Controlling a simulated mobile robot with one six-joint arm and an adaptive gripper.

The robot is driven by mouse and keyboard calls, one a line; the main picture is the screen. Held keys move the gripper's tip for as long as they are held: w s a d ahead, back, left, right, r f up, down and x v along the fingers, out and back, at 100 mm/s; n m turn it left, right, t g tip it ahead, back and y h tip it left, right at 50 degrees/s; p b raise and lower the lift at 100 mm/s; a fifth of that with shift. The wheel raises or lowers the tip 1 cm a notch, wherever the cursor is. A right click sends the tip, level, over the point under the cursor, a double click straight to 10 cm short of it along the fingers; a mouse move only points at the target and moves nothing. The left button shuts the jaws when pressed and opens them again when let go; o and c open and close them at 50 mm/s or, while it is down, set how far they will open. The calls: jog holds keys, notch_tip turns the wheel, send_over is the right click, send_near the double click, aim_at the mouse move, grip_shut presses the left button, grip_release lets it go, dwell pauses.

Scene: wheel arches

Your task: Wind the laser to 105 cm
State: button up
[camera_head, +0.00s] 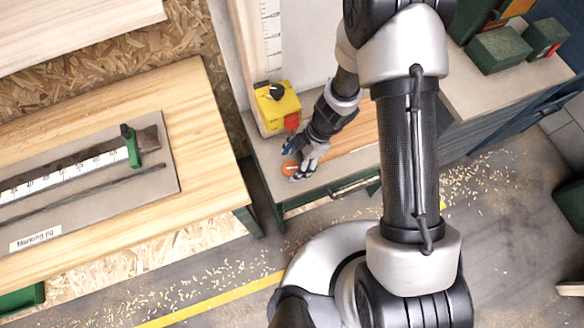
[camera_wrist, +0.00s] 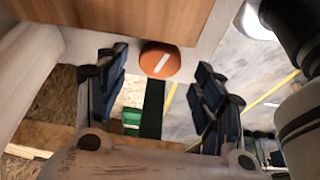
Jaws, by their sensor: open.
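The laser looks to be the yellow box (camera_head: 272,108) with a black knob on top and a red part on its side. It sits at the lower end of a white vertical scale (camera_head: 271,38), whose numbers are too small to read. An orange round knob (camera_head: 289,169) is at the bench beside it. In the wrist view the orange knob (camera_wrist: 160,61) shows a white line running diagonally. My gripper (camera_head: 300,162) is open at the orange knob; in the wrist view its fingers (camera_wrist: 162,82) stand either side of it, apart from it.
A wooden table (camera_head: 200,100) on the left carries a marking jig (camera_head: 170,180) with a ruler and green stop. Green boxes (camera_head: 498,50) stand on a bench at upper right. A brown wooden panel (camera_wrist: 130,20) is close above the knob in the wrist view. Wood shavings litter the floor.

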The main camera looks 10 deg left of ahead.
aim_at(290, 169)
jog(key=shift+b+x, duration=0.5)
jog(key=shift+x, duration=0.85)
jog(key=shift+c, duration=0.2)
jog(key=c, duration=1)
jog(key=shift+s+m+t+y+b, duration=0.15)
jog(key=shift+m+t+b, duration=0.3)
jog(key=shift+m, duration=0.75)
jog(key=shift+w+m+t+y+b, duration=0.1)
jog(key=shift+m+t+y+b, duration=0.35)
jog(key=shift+m, duration=0.75)
jog(key=o, duration=1)
jog(key=shift+h, duration=0.3)
